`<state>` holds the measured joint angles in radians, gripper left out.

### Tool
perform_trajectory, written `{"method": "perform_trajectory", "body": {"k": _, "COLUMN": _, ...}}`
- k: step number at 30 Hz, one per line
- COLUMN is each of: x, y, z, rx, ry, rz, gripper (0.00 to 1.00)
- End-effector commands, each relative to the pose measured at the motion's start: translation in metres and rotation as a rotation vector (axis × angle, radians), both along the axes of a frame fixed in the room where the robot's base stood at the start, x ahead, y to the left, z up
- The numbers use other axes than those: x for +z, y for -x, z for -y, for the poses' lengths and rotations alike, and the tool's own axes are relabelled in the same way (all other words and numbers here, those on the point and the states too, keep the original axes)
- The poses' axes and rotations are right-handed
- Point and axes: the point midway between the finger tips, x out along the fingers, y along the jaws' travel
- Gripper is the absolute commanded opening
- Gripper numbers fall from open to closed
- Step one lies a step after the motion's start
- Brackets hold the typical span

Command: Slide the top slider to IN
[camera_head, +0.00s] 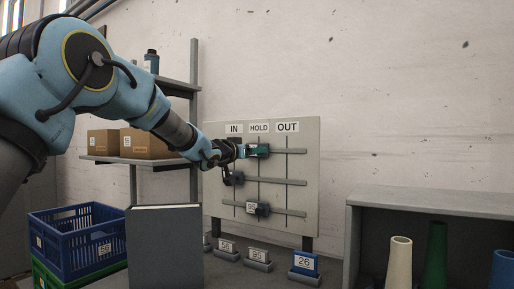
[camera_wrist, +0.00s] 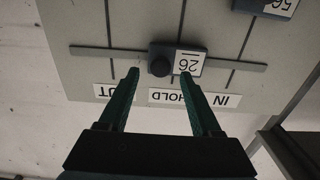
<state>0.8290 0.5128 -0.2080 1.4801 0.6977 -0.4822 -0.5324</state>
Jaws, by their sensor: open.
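The upright grey board (camera_head: 297,168) has columns IN, HOLD and OUT and several horizontal rails. In the wrist view, which shows the board upside down, the top slider (camera_wrist: 160,62) has a dark round knob and a 26 label (camera_wrist: 189,63). It sits on the top rail (camera_wrist: 100,51) at the HOLD line. My gripper (camera_wrist: 160,74) is open, with one green fingertip on each side of the knob in the picture. Whether they touch it I cannot tell. In the head view my gripper (camera_head: 258,150) covers the top slider.
The middle slider (camera_head: 232,178) is at IN and the bottom slider (camera_head: 258,208) at HOLD. A shelf with boxes (camera_head: 148,144) stands left of the board. Small number stands (camera_head: 304,264) line the table below. Coloured cones (camera_head: 435,255) stand at right.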

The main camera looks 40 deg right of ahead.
Motion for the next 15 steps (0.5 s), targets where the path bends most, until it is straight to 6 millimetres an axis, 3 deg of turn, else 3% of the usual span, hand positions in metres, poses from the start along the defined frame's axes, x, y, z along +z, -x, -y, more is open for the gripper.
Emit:
{"method": "perform_trajectory", "body": {"k": 6, "x": 0.001, "y": -0.006, "z": 0.024, "rx": 0.000, "ry": -0.001, "rz": 0.000, "gripper": 0.65}}
{"method": "perform_trajectory", "body": {"k": 15, "x": 0.000, "y": -0.008, "z": 0.028, "rx": 0.001, "ry": -0.001, "rz": 0.000, "gripper": 0.65}}
